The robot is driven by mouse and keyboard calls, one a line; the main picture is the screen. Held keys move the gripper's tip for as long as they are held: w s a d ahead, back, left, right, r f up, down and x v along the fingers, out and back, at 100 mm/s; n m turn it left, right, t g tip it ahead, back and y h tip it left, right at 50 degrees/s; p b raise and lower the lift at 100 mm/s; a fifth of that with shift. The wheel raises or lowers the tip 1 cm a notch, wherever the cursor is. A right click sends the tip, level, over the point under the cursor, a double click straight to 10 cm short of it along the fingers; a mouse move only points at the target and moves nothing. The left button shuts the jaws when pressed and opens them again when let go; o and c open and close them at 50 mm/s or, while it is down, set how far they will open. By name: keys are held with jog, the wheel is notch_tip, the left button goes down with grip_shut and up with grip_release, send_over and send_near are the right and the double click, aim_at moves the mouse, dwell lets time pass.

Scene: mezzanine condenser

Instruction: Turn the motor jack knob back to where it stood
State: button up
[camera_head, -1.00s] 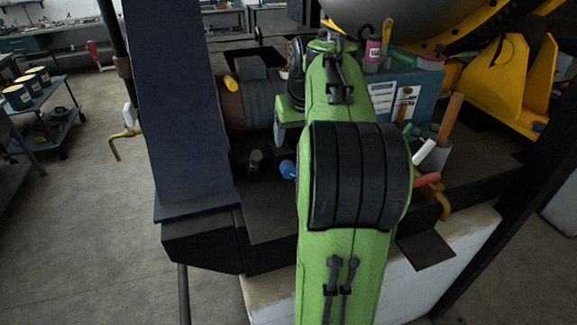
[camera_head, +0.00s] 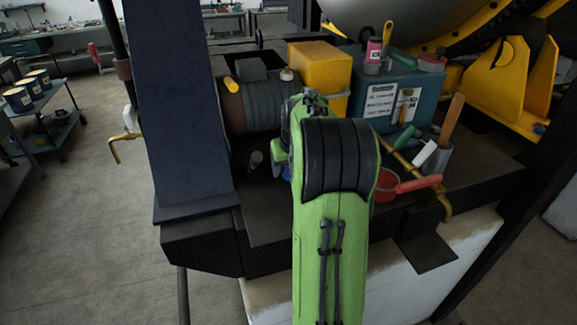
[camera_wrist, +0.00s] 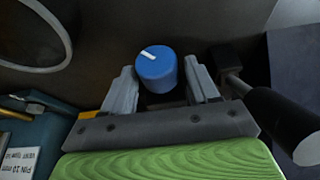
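The motor jack knob (camera_wrist: 156,72) is a blue round cap with a white mark on its top, seen in the wrist view. The mark points toward the upper left of the knob's top. My gripper (camera_wrist: 163,82) is open, with one grey finger on each side of the knob. A gap shows on both sides, and the knob looks untouched. In the head view, my green arm hides nearly all of the knob, leaving a sliver of blue (camera_head: 276,171). My fingers are hidden there too.
A black post with a rounded end (camera_wrist: 285,120) stands close to the right finger in the wrist view. In the head view, a ribbed motor (camera_head: 268,105), yellow box (camera_head: 320,75) and blue box (camera_head: 377,98) stand behind my arm.

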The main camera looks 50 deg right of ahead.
jog(key=c, duration=0.8)
jog(key=shift+d+p, duration=0.1)
jog(key=shift+p, duration=0.2)
jog(key=shift+s+d+r+t+y+p, duration=0.15)
jog(key=shift+t+y+p, duration=0.25)
jog(key=shift+y+p, duration=0.2)
jog(key=shift+s+d+m+t+y+p, duration=0.1)
jog(key=shift+m+t+y+p, duration=0.45)
jog(key=shift+y+p, duration=0.5)
jog(key=shift+d+f+t+y, duration=0.15)
jog(key=shift+f+t+y, duration=0.1)
jog(key=shift+t+y, duration=0.55)
jog(key=shift+f+m+t+y, duration=0.1)
jog(key=shift+m+t+y, duration=0.4)
jog(key=shift+y, duration=0.55)
